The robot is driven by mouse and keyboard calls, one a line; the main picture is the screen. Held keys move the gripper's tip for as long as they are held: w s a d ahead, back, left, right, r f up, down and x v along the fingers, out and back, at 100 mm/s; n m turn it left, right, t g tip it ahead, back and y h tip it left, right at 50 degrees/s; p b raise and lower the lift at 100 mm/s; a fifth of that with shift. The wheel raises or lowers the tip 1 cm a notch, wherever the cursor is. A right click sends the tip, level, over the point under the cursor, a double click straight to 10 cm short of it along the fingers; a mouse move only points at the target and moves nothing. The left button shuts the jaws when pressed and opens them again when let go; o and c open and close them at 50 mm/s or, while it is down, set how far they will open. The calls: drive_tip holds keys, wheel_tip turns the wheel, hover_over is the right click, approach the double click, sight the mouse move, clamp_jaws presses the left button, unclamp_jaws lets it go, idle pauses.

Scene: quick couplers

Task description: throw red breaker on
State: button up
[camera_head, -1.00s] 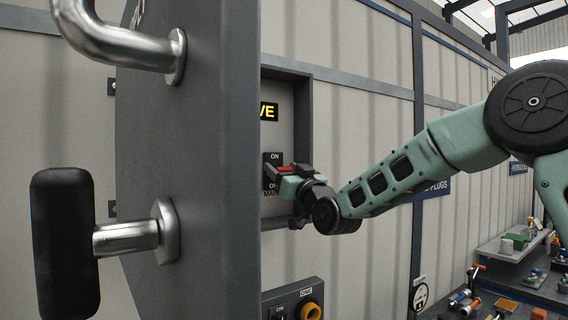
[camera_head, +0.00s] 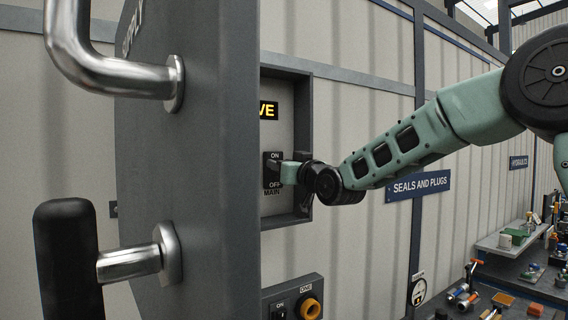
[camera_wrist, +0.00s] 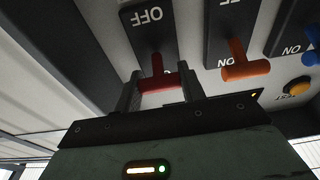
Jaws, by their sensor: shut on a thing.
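In the wrist view the red breaker handle (camera_wrist: 160,82) lies between the two fingertips of my gripper (camera_wrist: 158,90), which is shut on it. The handle sits on a black plate with an OFF label; its other label is mostly covered by the handle. In the head view my gripper (camera_head: 288,172) is at the black switch plate (camera_head: 271,160) inside the recessed box, between the ON and OFF labels. The red handle is hidden there. I cannot tell the handle's exact tilt.
In the wrist view an orange breaker handle (camera_wrist: 245,70) stands close beside the red one, with a blue handle (camera_wrist: 312,38) and a yellow button (camera_wrist: 299,86) farther right. The large grey cabinet door (camera_head: 190,150) stands left of my gripper in the head view.

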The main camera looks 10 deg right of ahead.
drive_tip(key=shift+w+a+r+g+p, duration=0.1)
drive_tip(key=shift+r+g+p, duration=0.45)
drive_tip(key=shift+g, duration=0.05)
drive_tip(key=shift+f, duration=0.15)
drive_tip(key=o, duration=1)
drive_tip(key=shift+s+d+f+b, duration=0.1)
drive_tip(key=shift+s+d+b, duration=0.2)
drive_tip(key=shift+s+b, duration=0.15)
drive_tip(key=b+v, duration=0.1)
drive_tip(key=v, duration=0.4)
drive_tip(key=b+v, duration=0.1)
drive_tip(key=v, duration=0.5)
drive_tip(key=r+b+v, duration=0.1)
drive_tip(key=v, duration=0.4)
drive_tip(key=shift+s+a+b, duration=0.15)
drive_tip(key=shift+s+b, duration=0.1)
drive_tip(key=shift+b, duration=0.05)
